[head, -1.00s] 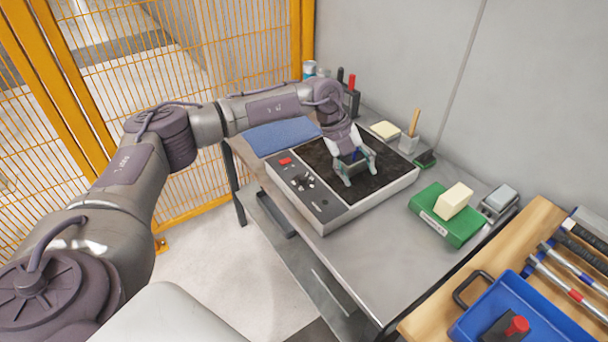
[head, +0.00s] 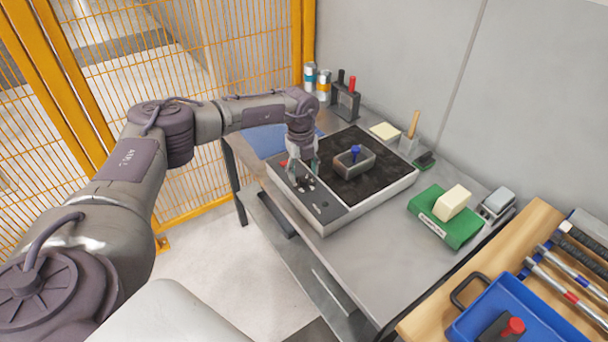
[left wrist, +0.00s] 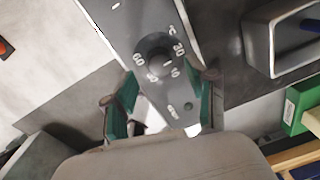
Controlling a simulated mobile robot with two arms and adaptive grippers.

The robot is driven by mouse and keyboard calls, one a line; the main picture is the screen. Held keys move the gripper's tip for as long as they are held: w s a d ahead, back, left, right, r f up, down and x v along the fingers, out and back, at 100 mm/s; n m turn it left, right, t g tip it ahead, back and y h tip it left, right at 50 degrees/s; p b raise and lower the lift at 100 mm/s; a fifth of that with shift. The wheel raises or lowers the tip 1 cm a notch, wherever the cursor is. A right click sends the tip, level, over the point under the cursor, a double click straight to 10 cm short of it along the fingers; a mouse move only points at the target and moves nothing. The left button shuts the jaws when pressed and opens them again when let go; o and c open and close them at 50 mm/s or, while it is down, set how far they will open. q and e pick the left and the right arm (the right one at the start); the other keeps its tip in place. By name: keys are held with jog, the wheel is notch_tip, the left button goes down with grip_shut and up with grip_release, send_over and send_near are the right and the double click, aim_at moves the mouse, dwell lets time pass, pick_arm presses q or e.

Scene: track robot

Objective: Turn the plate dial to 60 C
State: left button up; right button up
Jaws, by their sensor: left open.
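The hot plate (head: 385,184) has a dark top and a grey control strip along its left side. In the left wrist view its round dark dial (left wrist: 156,61) sits on that strip, with white numbers around it, 60 on the left and 30 at upper right. I cannot tell the dial's exact setting. My left gripper (head: 302,178) points down over the strip and partly hides the dial in the head view. In the left wrist view its open green-padded fingers (left wrist: 160,88) stand on either side of the dial, apart from it. My right gripper is not in view.
A grey open box (head: 353,168) with a blue-handled thing stands on the dark top. A red switch (head: 284,163) is at the strip's far end. A green case (head: 446,222) with a cream block lies to the right. Yellow fencing (head: 150,100) stands left.

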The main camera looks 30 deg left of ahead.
aim_at(304, 181)
pick_arm(q)
jog(key=shift+f, duration=1.15)
grip_shut()
